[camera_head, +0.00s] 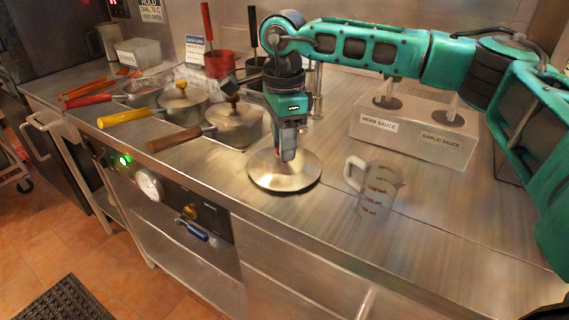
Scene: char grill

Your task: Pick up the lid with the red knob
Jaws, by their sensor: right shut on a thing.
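A round shiny metal lid (267,177) is under my right gripper (286,157), over the counter near its front edge. My right gripper points down and is shut on the lid at its middle. The fingers hide the knob, so its colour does not show. I cannot tell whether the lid touches the counter or is just above it. The pot with the red handle (87,101) stands uncovered at the left. My left gripper is not in view.
A pot with a yellow handle (123,117) and one with a brown handle (180,139) stand lidded to the left. A measuring jug (376,188) stands right of the lid. A labelled sauce holder (413,133) is behind the jug. The front right counter is clear.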

